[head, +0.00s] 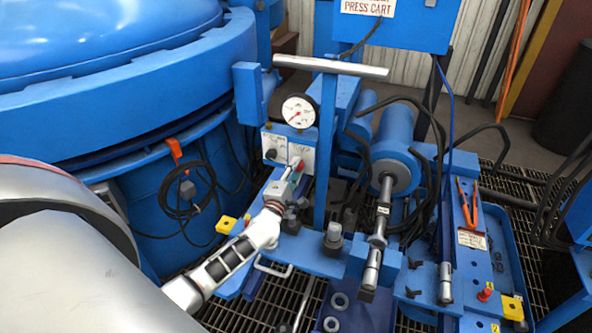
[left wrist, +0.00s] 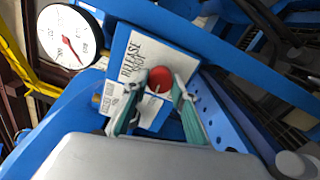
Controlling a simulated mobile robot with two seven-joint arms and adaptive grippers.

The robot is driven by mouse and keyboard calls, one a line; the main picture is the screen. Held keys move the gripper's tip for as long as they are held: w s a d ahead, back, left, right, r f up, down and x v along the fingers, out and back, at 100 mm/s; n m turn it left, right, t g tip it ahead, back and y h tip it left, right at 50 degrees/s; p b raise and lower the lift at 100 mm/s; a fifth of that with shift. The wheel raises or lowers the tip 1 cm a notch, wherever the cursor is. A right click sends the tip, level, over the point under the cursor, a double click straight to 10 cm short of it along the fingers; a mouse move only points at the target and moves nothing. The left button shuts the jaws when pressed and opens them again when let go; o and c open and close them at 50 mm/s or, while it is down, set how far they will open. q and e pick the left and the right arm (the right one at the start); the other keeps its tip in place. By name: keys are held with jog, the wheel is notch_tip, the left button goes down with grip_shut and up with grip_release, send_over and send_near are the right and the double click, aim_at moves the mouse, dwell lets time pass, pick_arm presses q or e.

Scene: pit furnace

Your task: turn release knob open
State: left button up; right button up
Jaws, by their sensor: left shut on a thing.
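The red release knob (left wrist: 160,79) sits on a white label plate (left wrist: 150,55) whose print is partly legible as "release". The plate also shows in the head view (head: 277,142), below the pressure gauge. My left gripper (left wrist: 163,84) has its two green-padded fingers on either side of the knob and is shut on it. In the head view my left gripper (head: 297,170) reaches up from the lower left to the plate, and the knob is mostly hidden by the fingers. My right gripper is not in view.
A round white gauge (head: 299,111) is mounted just above the plate. A blue T-handled post (head: 328,140) stands close to the right of the gripper. The large blue furnace (head: 110,100) fills the upper left. Orange-handled pliers (head: 468,205) lie on the right of the cart.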

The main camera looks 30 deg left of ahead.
pick_arm(q)
jog(key=shift+n, duration=0.7)
jog(key=o, duration=1.1)
jog(key=shift+s, duration=0.1)
jog(key=shift+s+d+f, duration=0.15)
jog(key=shift+s, duration=0.15)
jog(key=v, duration=1.1)
jog(key=shift+s, duration=0.1)
